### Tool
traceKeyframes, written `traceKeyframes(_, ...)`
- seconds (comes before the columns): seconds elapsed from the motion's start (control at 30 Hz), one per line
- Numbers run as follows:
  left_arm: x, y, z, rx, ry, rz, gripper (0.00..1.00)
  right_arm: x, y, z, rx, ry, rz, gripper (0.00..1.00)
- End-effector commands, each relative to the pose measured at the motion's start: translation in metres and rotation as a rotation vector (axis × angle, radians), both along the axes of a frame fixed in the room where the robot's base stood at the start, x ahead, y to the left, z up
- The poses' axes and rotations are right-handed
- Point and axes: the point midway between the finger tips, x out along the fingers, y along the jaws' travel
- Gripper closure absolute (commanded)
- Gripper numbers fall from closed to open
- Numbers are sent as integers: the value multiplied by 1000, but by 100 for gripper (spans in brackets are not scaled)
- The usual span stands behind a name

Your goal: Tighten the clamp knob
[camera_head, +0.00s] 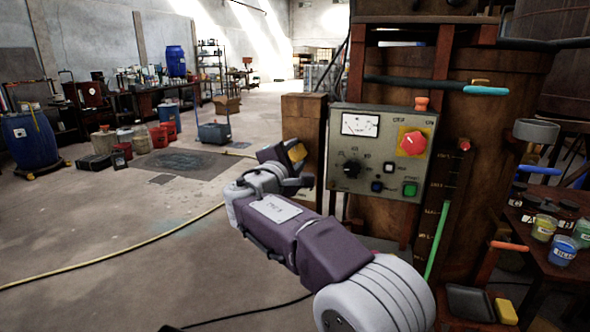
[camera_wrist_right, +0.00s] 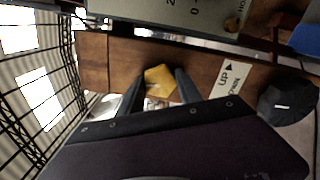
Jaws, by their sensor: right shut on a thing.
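The clamp knob appears to be the yellow lobed knob (camera_wrist_right: 160,80) on the brown wooden post (camera_wrist_right: 107,62). In the right wrist view it sits between the two dark fingers of my right gripper (camera_wrist_right: 160,91), which is shut on it. In the head view my right arm reaches in from the lower right, and the right gripper (camera_head: 290,168) is at the post beside the grey control panel. A yellow patch of the knob (camera_head: 298,152) shows there. The knob's base is partly hidden. My left gripper is not in view.
The control panel (camera_head: 375,186) has a gauge, a red knob and several buttons, close right of the gripper. A white up/down label (camera_wrist_right: 230,80) and a black round part (camera_wrist_right: 288,99) are near the fingers. Paint jars (camera_head: 562,250) stand far right. The floor at left is open.

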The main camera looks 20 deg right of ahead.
Motion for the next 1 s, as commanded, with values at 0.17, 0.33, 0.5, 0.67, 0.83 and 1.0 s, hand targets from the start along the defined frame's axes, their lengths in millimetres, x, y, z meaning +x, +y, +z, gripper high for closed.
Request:
traceKeyframes(0.17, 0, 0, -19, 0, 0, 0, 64, 0, 0, -6, 96, -61, 0, 99)
traceKeyframes(0.33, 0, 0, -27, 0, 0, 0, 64, 0, 0, -5, 160, -103, -1, 99)
traceKeyframes(0.5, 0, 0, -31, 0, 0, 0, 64, 0, 0, -3, 194, -127, -1, 99)
traceKeyframes(0.67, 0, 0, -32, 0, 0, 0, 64, 0, 0, -3, 210, -136, -2, 99)
traceKeyframes(0.83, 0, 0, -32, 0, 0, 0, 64, 0, 0, -3, 213, -138, -2, 99)
traceKeyframes(1.0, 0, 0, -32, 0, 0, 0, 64, 0, 0, -3, 213, -138, -2, 99)
